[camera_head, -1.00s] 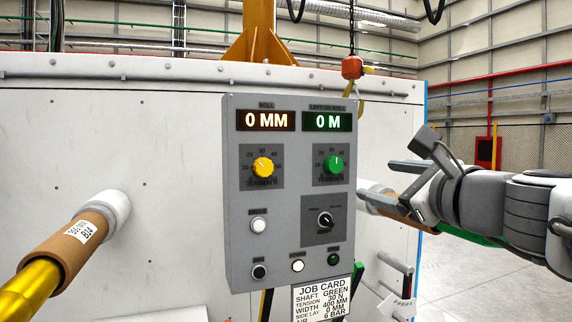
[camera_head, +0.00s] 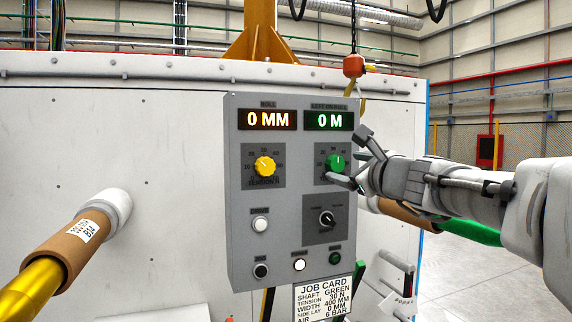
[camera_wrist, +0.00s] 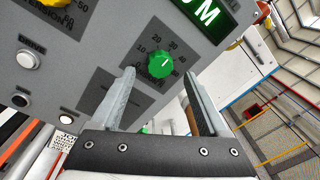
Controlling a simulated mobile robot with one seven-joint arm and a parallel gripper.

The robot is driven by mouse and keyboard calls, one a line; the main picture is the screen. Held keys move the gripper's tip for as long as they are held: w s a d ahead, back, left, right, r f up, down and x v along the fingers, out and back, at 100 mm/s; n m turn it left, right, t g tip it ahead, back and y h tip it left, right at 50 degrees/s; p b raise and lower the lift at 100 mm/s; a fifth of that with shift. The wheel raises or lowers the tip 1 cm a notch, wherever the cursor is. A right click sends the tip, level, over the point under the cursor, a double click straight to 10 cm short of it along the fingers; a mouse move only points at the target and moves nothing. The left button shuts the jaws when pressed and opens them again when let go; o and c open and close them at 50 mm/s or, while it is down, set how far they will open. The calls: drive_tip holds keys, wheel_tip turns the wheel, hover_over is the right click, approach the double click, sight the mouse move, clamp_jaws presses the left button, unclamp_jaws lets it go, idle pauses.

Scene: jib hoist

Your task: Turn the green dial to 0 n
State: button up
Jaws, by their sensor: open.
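The green dial (camera_head: 335,163) is on the right side of the grey control panel (camera_head: 236,215), under the display (camera_head: 328,120) reading "0 M". A white mark on the dial points up and slightly right in the wrist view (camera_wrist: 160,62), near the larger scale numbers. My gripper (camera_head: 352,160) is open at the panel's right edge, close to the dial. In the wrist view the dial shows beyond and between the two open fingers (camera_wrist: 158,90). The fingers do not appear to be closed around it; the exact gap is hard to judge.
The yellow dial (camera_head: 264,167) is left of the green one, under "0 MM". Several push buttons line the panel's lower part. A job card (camera_head: 322,297) hangs beneath. An orange-red pendant (camera_head: 353,66) hangs above the panel's right edge.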

sight(338, 164)
drive_tip(key=shift+x, duration=1.75)
drive_tip(key=shift+c, duration=0.2)
clamp_jaws()
